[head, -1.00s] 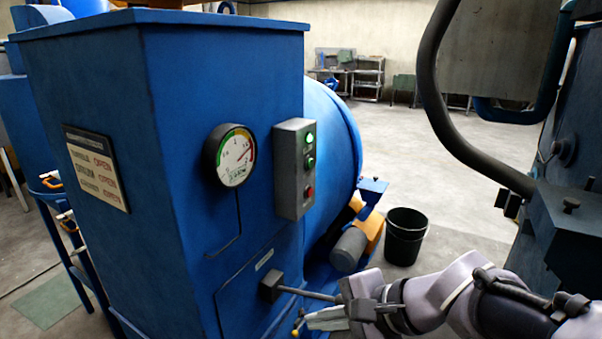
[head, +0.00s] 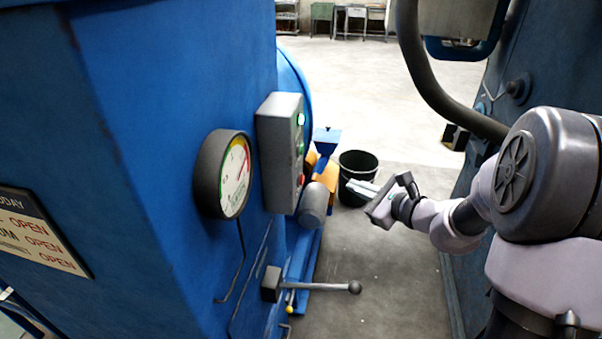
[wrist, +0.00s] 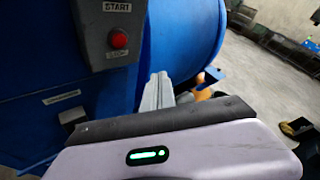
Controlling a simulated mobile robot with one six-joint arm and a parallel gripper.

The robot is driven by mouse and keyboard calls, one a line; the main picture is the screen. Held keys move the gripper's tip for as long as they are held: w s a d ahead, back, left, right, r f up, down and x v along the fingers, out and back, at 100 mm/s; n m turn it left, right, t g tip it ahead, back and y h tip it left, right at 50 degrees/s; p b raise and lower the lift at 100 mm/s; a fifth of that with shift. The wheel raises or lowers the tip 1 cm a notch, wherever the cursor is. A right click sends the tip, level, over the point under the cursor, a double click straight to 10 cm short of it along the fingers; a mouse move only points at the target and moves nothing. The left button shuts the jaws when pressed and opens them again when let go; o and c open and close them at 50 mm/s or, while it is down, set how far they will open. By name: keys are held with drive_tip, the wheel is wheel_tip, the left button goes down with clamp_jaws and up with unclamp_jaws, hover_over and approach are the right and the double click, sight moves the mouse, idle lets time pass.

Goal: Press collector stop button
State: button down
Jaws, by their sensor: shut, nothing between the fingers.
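A grey control box (head: 281,150) is fixed to the side of the blue machine. In the head view it shows a lit green lamp (head: 300,119), a green button (head: 301,148) and a red button (head: 300,181) at the bottom. The red button also shows in the wrist view (wrist: 119,40), below a START label and above a label too blurred to read. My gripper (head: 362,188) is shut and empty, to the right of the box and apart from it. In the wrist view its fingers (wrist: 158,88) point forward, to the right of and below the red button.
A round gauge (head: 223,174) sits left of the box. A lever (head: 318,287) sticks out from the machine below it. A black bucket (head: 357,170) stands on the floor behind my gripper. A dark hose (head: 430,80) and machinery stand at right.

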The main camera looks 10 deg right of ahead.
sight(301, 179)
drive_tip(key=w+a, duration=0.2)
drive_tip(key=a, duration=0.6)
drive_tip(key=shift+w+a, duration=0.25)
drive_tip(key=shift+w, duration=0.1)
drive_tip(key=shift+a+b, duration=0.1)
drive_tip(key=shift+b, duration=0.25)
idle(1.5)
drive_tip(key=shift+w+a, duration=0.1)
drive_tip(key=shift+a, duration=0.2)
drive_tip(key=shift+w+a+b, duration=0.15)
drive_tip(key=shift+a+b, duration=0.2)
drive_tip(key=shift+a, duration=0.1)
idle(0.6)
drive_tip(key=shift+d, duration=0.15)
drive_tip(key=shift+s+d, duration=0.25)
drive_tip(key=shift+d, duration=0.45)
